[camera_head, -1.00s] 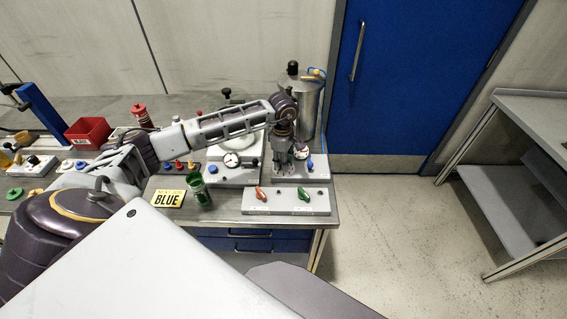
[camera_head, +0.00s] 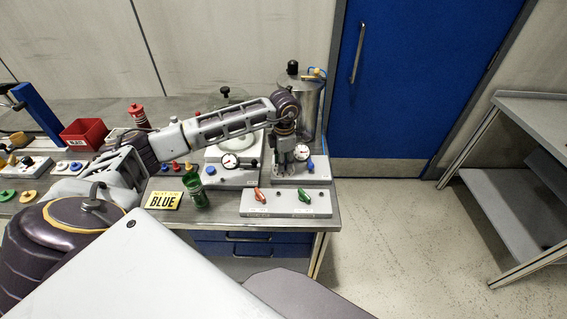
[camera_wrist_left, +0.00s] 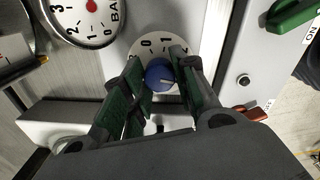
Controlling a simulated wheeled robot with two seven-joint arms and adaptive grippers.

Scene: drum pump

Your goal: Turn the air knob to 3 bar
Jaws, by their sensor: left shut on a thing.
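The blue air knob (camera_wrist_left: 158,75) sits on a round white dial plate (camera_wrist_left: 150,45) in the left wrist view. The numbers 0 and 1 show; the rest of the scale is partly hidden by a finger. A pale line shows on the knob's face. My left gripper (camera_wrist_left: 159,77) has its green-padded fingers on both sides of the knob and is shut on it. In the head view my left gripper (camera_head: 280,173) points down at the grey panel and hides the knob. A pressure gauge (camera_head: 301,153) stands beside it; it also shows in the left wrist view (camera_wrist_left: 80,15), cut off. My right gripper is out of view.
A panel with a red lever (camera_head: 260,195) and a green lever (camera_head: 304,196) lies in front. Another gauge (camera_head: 230,161) stands left, a metal vessel (camera_head: 307,105) behind.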

